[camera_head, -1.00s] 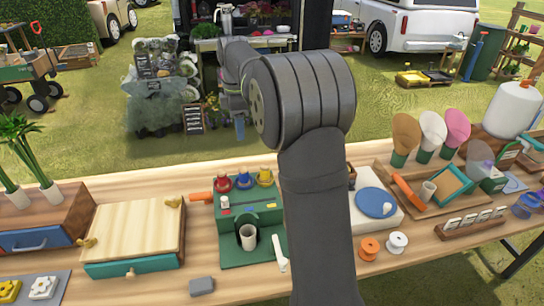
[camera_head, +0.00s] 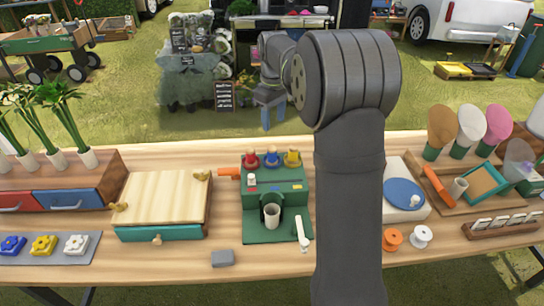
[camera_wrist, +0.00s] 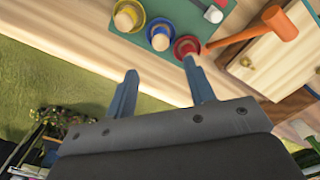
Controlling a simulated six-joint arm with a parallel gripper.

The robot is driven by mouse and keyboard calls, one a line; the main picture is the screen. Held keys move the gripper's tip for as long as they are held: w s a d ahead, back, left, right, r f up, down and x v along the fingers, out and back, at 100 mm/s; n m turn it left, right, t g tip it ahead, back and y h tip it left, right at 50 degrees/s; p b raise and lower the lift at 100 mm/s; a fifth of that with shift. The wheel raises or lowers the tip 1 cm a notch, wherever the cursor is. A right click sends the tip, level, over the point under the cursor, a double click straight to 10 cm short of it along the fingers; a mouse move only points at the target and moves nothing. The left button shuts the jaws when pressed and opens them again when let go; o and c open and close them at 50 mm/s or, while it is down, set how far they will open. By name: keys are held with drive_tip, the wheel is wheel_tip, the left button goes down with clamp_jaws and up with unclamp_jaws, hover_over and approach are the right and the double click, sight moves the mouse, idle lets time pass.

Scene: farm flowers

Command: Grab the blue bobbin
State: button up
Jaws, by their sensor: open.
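The spools in the head view are an orange one (camera_head: 392,239) and a white one (camera_head: 420,236), standing on the table right of my arm. A blue round-topped piece (camera_head: 272,160) stands between a red one (camera_head: 250,161) and a yellow one (camera_head: 292,158) on the green unit; the blue one also shows in the wrist view (camera_wrist: 160,38). My gripper (camera_head: 270,122) is open and empty beyond the table's far edge. Its two blue fingers show in the wrist view (camera_wrist: 160,88), apart from these pieces.
The green unit (camera_head: 285,198) holds a grey cup (camera_head: 271,216). A wooden-topped box (camera_head: 165,200) stands to its left, with a drawer box (camera_head: 60,198) and flower tray (camera_head: 45,262) farther left. A blue disc (camera_head: 403,194) and tool tray (camera_head: 450,195) lie right. The front table strip is mostly clear.

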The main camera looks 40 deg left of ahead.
sight(272, 148)
wheel_tip(272, 148, down, 9)
drive_tip(key=shift+r, duration=0.1)
drive_tip(key=f, duration=0.5)
drive_tip(key=shift+a, duration=0.35)
drive_tip(key=c, duration=1)
